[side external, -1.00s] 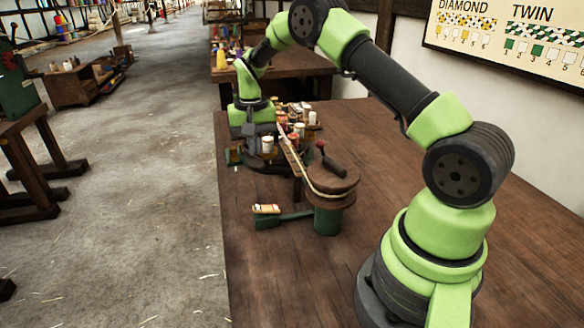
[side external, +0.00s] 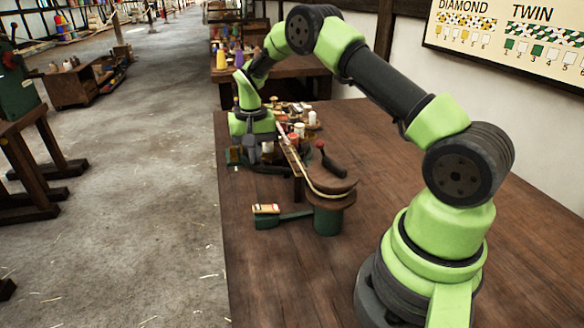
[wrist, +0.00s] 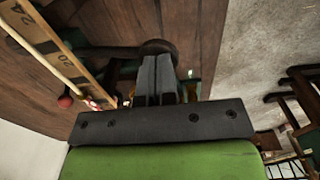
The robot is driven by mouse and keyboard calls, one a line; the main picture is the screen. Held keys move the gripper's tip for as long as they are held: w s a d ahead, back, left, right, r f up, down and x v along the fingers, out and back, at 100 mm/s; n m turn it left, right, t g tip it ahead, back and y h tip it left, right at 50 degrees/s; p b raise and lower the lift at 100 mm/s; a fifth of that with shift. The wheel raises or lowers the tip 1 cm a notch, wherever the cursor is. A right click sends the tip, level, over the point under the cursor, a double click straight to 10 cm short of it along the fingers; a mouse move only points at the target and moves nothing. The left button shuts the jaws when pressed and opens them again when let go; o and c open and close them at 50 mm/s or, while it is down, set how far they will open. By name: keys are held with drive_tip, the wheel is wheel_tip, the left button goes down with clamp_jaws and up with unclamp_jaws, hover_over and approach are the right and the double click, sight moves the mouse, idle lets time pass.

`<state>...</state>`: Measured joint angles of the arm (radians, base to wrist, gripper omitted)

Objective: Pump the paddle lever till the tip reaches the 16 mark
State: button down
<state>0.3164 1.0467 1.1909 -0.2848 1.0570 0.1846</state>
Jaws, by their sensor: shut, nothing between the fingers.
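My gripper (wrist: 157,78) is shut and empty. In the wrist view its fingertips are over a dark round pad (wrist: 158,47) at the end of a dark bar; I cannot tell whether they touch. A pale wooden scale strip (wrist: 50,42) with the marks 24 and 20 runs across the left of the wrist view. The tip and the 16 mark cannot be made out.
A dark lever with a red knob (side external: 320,144) stands beside the strip; a red ball (wrist: 65,101) shows in the wrist view. Several spools (side external: 300,129) stand behind. The table's right side is clear.

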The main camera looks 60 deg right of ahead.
drive_tip(key=shift+f, duration=1.05)
idle(0.5)
drive_tip(key=shift+r, duration=2.15)
